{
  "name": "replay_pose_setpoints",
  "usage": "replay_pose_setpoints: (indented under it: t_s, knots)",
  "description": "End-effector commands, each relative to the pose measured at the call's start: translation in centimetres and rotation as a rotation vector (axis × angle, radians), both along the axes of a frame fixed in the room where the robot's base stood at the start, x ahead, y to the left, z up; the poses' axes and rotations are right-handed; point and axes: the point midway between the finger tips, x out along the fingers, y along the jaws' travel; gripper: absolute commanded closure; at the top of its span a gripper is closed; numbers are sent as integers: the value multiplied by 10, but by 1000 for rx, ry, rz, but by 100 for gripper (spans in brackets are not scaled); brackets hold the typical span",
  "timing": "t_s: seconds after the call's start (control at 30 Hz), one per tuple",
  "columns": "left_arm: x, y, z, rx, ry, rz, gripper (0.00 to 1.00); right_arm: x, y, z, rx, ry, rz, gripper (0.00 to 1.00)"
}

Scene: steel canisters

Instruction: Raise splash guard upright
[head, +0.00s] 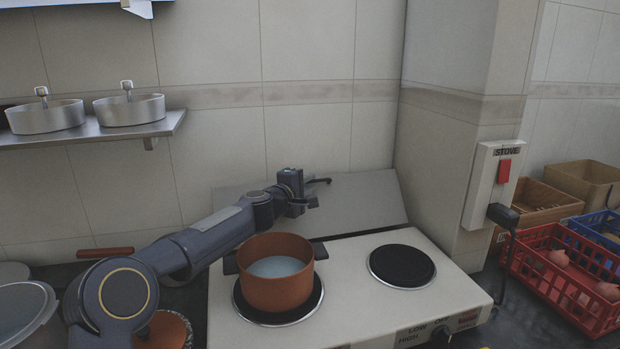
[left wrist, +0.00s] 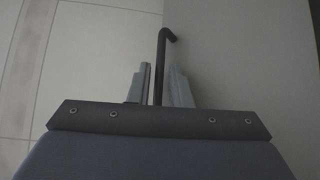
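The splash guard (head: 362,202) is a flat grey panel along the back of the stove (head: 350,285). It looks tilted back toward the wall, not upright. My left gripper (head: 312,189) is in front of the panel's left part, near its upper edge. In the left wrist view, a thin dark rod with a bent tip (left wrist: 159,65) lies between the two fingers of my left gripper (left wrist: 158,85). I cannot tell whether the fingers press on it or what it belongs to. The grey panel fills the right side of that view. My right gripper is not in view.
A brown pot (head: 275,290) with pale contents stands on the left burner, close to my left arm. The right burner (head: 402,266) is bare. A red crate (head: 563,284) is at the right. Two steel pans (head: 47,117) (head: 130,110) sit on a shelf.

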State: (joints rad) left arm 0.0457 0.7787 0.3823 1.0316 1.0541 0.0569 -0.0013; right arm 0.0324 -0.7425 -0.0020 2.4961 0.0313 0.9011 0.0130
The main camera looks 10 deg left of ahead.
Motion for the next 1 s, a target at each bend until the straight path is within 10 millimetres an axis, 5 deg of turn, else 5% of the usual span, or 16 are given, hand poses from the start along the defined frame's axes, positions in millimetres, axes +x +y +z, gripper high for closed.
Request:
replay_pose_setpoints:
  t_s: [0.4, 0.57, 1.0]
  knots:
    - [10, -5, -1, 1, 0, -1, 82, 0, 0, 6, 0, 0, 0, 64]
    - [10, -5, -1, 1, 0, -1, 100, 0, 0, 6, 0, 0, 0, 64]
    - [9, -5, -3, 4, -8, -1, 100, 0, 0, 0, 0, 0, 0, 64]
